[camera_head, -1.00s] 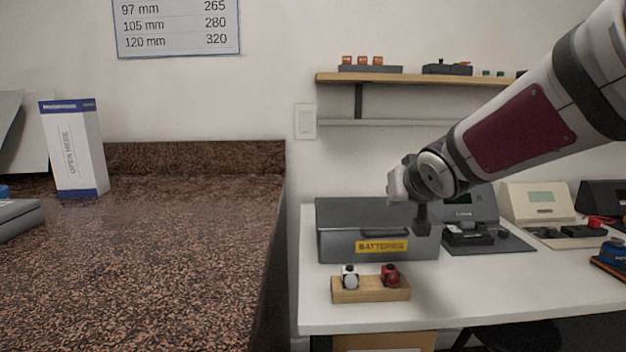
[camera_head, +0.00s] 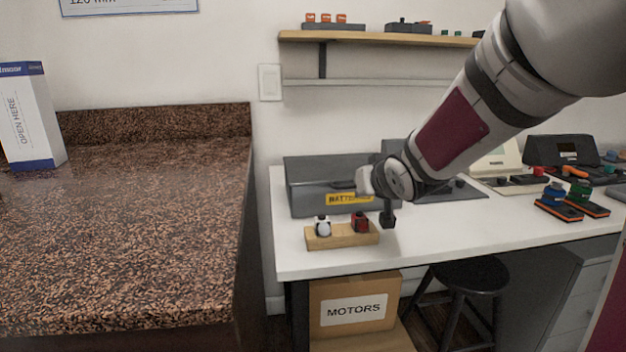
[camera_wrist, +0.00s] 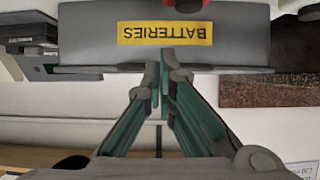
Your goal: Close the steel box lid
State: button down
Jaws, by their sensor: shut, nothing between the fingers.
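The grey steel box (camera_head: 305,200) stands on the white table with a yellow BATTERIES label on its front. Its lid (camera_head: 325,166) looks down on the box; I cannot tell if it is fully flush. In the wrist view the box front (camera_wrist: 90,35) is upside down, with the label above my fingertips. In the wrist view the gripper (camera_wrist: 165,62) overlaps the box's edge; contact is unclear. My arm hides the box's right part.
Grey devices stand to the right. A granite counter (camera_head: 130,230) is at left.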

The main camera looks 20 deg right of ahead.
jog(key=shift+f, duration=0.25)
jog(key=shift+s+r, duration=0.1)
dwell(0.3)
jog(key=v, duration=1.2)
jog(key=s+a+f+n+g+y, duration=0.1)
jog(key=s+a+f+g, duration=0.25)
jog(key=s, duration=0.65)
jog(key=s+a+f+g+y, duration=0.1)
jog(key=s+a+f+g, duration=0.3)
jog(key=s, duration=0.6)
jog(key=s+a+f+n+g, duration=0.1)
jog(key=s+a+f+g, duration=0.3)
jog(key=s, duration=0.6)
notch_tip(320, 180, up, 36)
jog(key=t+p, duration=0.3)
jog(key=p, duration=2.9)
jog(key=shift+p, duration=0.3)
jog(key=shift+a+t, duration=0.15)
jog(key=shift+t, duration=0.1)
